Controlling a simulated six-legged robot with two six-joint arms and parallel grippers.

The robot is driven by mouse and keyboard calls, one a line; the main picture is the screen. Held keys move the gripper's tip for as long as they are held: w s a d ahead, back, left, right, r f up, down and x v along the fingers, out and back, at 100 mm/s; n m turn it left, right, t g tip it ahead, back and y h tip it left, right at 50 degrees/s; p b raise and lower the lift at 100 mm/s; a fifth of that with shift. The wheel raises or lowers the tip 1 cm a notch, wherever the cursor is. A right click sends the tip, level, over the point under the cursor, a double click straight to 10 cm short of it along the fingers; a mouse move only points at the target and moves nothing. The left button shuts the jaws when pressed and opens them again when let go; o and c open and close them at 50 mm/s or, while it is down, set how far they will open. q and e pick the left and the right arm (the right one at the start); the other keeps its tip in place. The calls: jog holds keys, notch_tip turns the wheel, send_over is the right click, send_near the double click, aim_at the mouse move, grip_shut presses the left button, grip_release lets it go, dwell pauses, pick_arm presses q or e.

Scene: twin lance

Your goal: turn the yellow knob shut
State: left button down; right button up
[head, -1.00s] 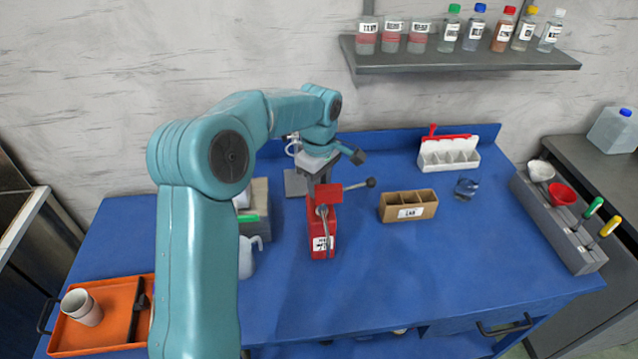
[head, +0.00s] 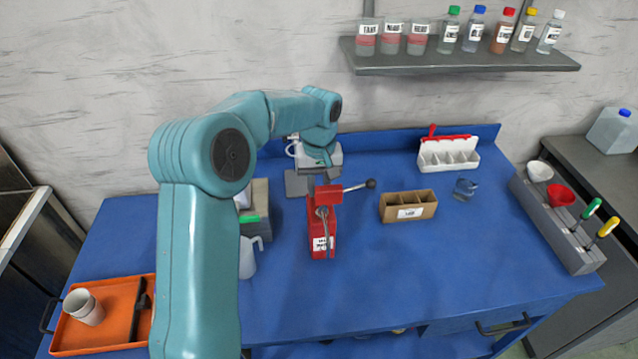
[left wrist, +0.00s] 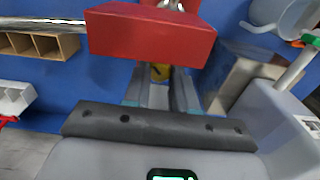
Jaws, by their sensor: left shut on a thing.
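The yellow knob (left wrist: 160,72) shows in the left wrist view between the two fingers of my left gripper (left wrist: 161,85), which is shut on it. In the head view the knob is hidden. There my left gripper (head: 318,178) is at the back of the red device (head: 318,240), and its fingers are mostly hidden. The red block (left wrist: 150,35) at the top of the wrist view hides part of what lies beyond the knob. My right gripper is not in view.
A metal lever with a dark ball end (head: 371,183) sticks out right of the red device. A brown divided box (head: 397,212) stands further right. A white jug (head: 247,262) and a grey box (head: 261,192) are close on the left. The table's front middle is clear.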

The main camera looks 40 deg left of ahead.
pick_arm(q)
jog(key=m, duration=0.4)
jog(key=shift+f+m, duration=0.1)
jog(key=shift+m, duration=0.2)
jog(key=shift+d+m+p, duration=0.1)
jog(key=shift+m+p, duration=0.35)
jog(key=shift+m, duration=1.55)
jog(key=shift+f, duration=0.1)
jog(key=c, duration=0.9)
grip_release()
